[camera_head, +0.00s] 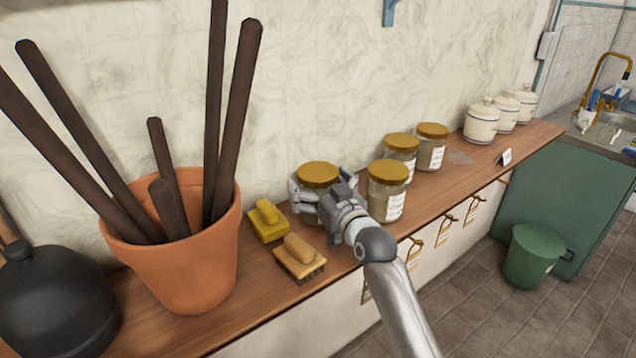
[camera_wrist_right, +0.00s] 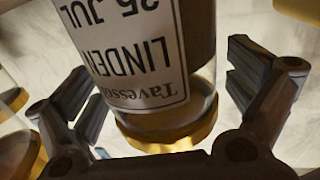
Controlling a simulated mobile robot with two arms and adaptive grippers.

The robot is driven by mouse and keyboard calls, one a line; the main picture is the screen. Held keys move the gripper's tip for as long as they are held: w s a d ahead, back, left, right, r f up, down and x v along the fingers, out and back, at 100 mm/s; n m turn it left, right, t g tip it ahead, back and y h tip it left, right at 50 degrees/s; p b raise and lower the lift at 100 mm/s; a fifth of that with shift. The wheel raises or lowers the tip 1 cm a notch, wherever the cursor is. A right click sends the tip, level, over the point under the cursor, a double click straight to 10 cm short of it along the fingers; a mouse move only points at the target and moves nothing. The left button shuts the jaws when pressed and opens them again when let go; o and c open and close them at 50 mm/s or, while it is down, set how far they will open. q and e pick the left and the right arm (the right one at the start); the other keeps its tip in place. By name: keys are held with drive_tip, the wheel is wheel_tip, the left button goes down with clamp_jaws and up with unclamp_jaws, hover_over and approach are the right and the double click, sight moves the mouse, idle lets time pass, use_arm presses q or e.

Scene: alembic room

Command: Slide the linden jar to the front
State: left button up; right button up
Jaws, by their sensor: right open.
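The linden jar (camera_head: 318,175) is a glass jar with a gold lid, standing on the wooden shelf behind my right gripper. In the right wrist view the linden jar (camera_wrist_right: 125,50) appears upside down, and its white label reads LINDEN. My right gripper (camera_head: 322,193) is open, with one finger on each side of the jar. The fingers (camera_wrist_right: 165,88) show gaps to the glass in the wrist view. The gripper hides much of the jar's front in the head view. My left gripper is not in view.
A similar jar (camera_head: 388,188) stands close right of my gripper, nearer the shelf's front edge. Two more jars (camera_head: 400,150) (camera_head: 431,148) stand behind it. Two brushes (camera_head: 267,222) (camera_head: 299,260) and a terracotta pot (camera_head: 185,265) are on the left. The wall runs behind the shelf (camera_head: 470,175).

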sight(326, 189)
drive_tip(key=shift+c, duration=0.3)
drive_tip(key=c, duration=1.2)
drive_tip(key=shift+d+p+v, duration=0.25)
drive_tip(key=shift+p+v, duration=0.6)
drive_tip(key=shift+v, duration=0.6)
drive_tip(key=shift+w+d+p+v, duration=0.15)
drive_tip(key=shift+p+v, duration=0.25)
drive_tip(key=shift+v, duration=0.45)
drive_tip(key=shift+d+p+v, duration=0.15)
drive_tip(key=shift+p+v, duration=0.25)
drive_tip(key=shift+v, duration=0.45)
drive_tip(key=shift+w+d+p+v, duration=0.15)
drive_tip(key=shift+p+v, duration=0.25)
drive_tip(key=shift+v, duration=0.4)
drive_tip(key=shift+s+d, duration=0.1)
drive_tip(key=shift+s, duration=0.05)
drive_tip(key=o, duration=1.3)
drive_tip(key=shift+c, duration=0.2)
